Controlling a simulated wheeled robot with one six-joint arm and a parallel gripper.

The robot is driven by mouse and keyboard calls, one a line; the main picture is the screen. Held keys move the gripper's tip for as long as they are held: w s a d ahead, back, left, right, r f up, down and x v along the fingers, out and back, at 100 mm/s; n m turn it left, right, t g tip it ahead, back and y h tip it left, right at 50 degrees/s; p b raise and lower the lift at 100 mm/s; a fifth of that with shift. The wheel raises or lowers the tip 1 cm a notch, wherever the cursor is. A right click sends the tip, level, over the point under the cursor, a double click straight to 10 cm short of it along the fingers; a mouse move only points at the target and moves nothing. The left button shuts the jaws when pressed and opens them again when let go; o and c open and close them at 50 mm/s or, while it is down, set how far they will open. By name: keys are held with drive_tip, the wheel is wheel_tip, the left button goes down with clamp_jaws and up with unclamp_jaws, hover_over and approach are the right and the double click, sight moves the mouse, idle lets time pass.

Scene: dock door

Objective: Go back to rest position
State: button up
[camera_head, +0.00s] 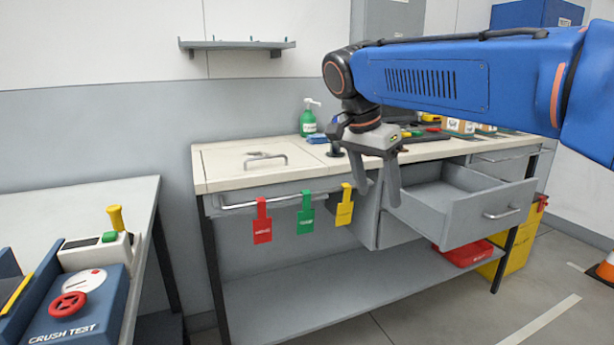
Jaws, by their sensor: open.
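My gripper (377,187) hangs in front of the workbench (224,166), its two fingers pointing down and apart, with nothing between them. It is just left of an open, empty-looking drawer (458,204) that is pulled out from the bench's right side. My blue arm reaches in from the right edge of the picture and hides part of the bench top and the wall behind.
Red (262,222), green (305,214) and yellow (345,206) tags hang along the bench front. A green pump bottle (308,120) stands on top. A crush-test device (78,305) is on the left table. A red bin (463,254) and an orange cone (604,268) are low right.

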drive_tip(key=s+d+f+n+t+y, duration=0.1)
drive_tip(key=s+d+f+n, duration=0.4)
drive_tip(key=s+f, duration=0.6)
drive_tip(key=s+d+f+n+t+y, duration=0.1)
drive_tip(key=s+d+f+n+y, duration=0.1)
drive_tip(key=s+d+f+n, duration=0.4)
drive_tip(key=s+d+f, duration=0.3)
drive_tip(key=s+f, duration=0.2)
drive_tip(key=s, duration=0.1)
drive_tip(key=shift+s+f+t, duration=0.3)
drive_tip(key=shift+t, duration=0.1)
